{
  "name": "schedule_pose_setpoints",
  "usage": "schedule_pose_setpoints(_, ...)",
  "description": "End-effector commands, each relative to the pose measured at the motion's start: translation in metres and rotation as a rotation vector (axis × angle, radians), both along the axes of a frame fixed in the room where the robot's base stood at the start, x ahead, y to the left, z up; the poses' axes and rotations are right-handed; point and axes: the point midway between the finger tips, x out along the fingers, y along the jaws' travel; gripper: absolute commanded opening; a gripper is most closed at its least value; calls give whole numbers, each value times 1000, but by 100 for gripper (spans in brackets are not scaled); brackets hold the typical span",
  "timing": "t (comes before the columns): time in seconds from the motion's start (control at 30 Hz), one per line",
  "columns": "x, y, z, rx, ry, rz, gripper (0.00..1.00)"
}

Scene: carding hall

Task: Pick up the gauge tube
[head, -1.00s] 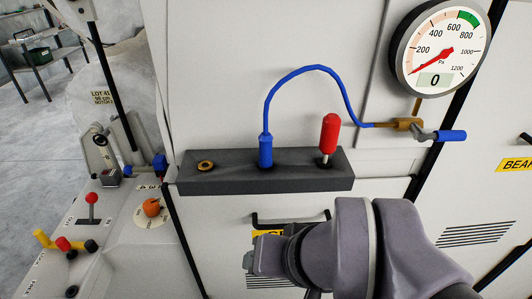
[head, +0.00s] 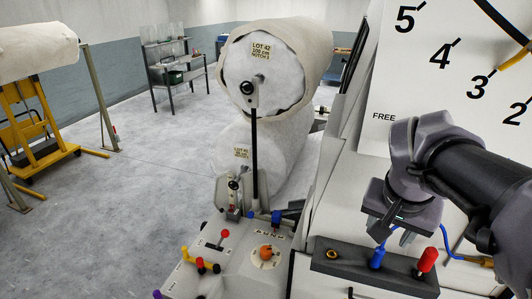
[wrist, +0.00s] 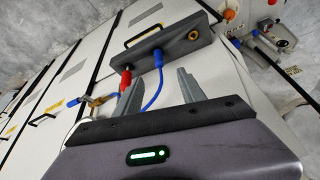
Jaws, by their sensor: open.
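The gauge tube is a thin blue tube with a thick blue end (head: 378,257) standing in the middle of a dark grey block (head: 330,268). Its blue end also shows in the wrist view (wrist: 158,58), with the tube (wrist: 155,95) curving back towards a brass fitting (wrist: 92,102). My gripper (head: 387,228) is above the block in the head view, partly hiding the tube. In the wrist view my gripper (wrist: 158,78) is open and empty, its fingers pointing towards the block with the blue end lying between their directions, beyond the tips.
A red-handled plug (head: 427,262) stands close to the right of the blue end. A brass socket (head: 332,254) is at the block's left. A panel with levers (head: 223,236) and an orange knob (head: 265,253) lies further left. A white panel with large numbers rises behind my arm.

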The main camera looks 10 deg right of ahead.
Motion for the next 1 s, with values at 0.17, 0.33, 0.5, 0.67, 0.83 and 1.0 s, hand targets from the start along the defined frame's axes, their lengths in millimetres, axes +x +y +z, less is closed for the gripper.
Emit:
schedule_pose_setpoints(0.17, 5, -17, -11, -9, 16, -26, 47)
schedule_pose_setpoints(0.33, 18, -31, -62, -7, 17, -23, 47)
schedule_pose_setpoints(0.5, 30, -43, -97, -8, 14, -23, 47)
schedule_pose_setpoints(0.67, 37, -49, -113, -8, 14, -22, 47)
schedule_pose_setpoints(0.83, 52, -60, -142, -8, 14, -22, 47)
schedule_pose_setpoints(1.0, 55, -63, -151, -9, 11, -21, 47)
